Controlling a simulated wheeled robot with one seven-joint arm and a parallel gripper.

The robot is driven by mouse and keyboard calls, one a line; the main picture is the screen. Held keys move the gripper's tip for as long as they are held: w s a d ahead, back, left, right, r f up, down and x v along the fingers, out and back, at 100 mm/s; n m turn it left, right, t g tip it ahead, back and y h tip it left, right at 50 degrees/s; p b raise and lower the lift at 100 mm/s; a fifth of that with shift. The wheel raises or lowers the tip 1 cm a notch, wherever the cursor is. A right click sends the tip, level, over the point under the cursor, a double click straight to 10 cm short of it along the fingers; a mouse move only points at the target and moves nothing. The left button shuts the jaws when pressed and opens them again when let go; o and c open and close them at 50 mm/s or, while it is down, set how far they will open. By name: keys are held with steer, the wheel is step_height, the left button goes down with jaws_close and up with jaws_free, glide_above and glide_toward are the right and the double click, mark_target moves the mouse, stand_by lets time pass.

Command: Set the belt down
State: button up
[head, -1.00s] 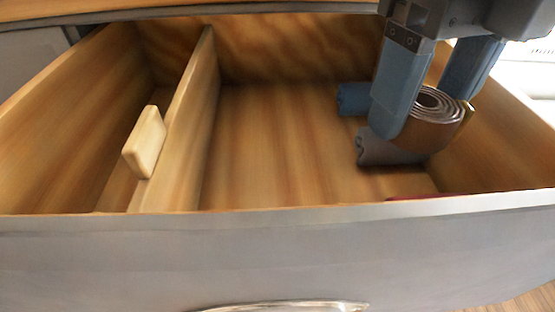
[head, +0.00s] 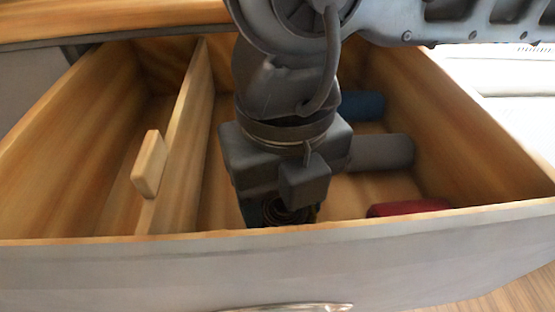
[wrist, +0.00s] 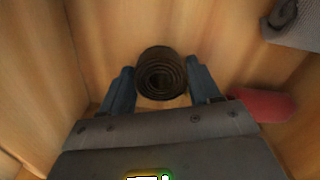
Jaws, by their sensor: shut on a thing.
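The belt is a brown coil. In the wrist view the belt (wrist: 160,75) sits between the two blue fingers of my gripper (wrist: 162,88), its spiral facing the camera. My gripper is shut on it. In the head view the belt (head: 283,212) is mostly hidden under my wrist, low in the drawer's larger compartment near the front wall. My gripper's fingers are largely hidden there. I cannot tell whether the belt touches the drawer floor.
The open drawer (head: 270,262) has a wooden divider (head: 190,135) with a pale block (head: 149,164) against it. A blue roll (head: 362,105), a grey roll (head: 382,152) and a red roll (head: 408,208) lie at the right.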

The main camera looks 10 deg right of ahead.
mark_target(283, 206)
steer(key=shift+f+b, duration=0.3)
steer(key=o, duration=1.2)
steer(key=shift+r, duration=0.1)
steer(key=shift+o, duration=0.2)
steer(key=shift+r, duration=0.15)
step_height(283, 206, up, 12)
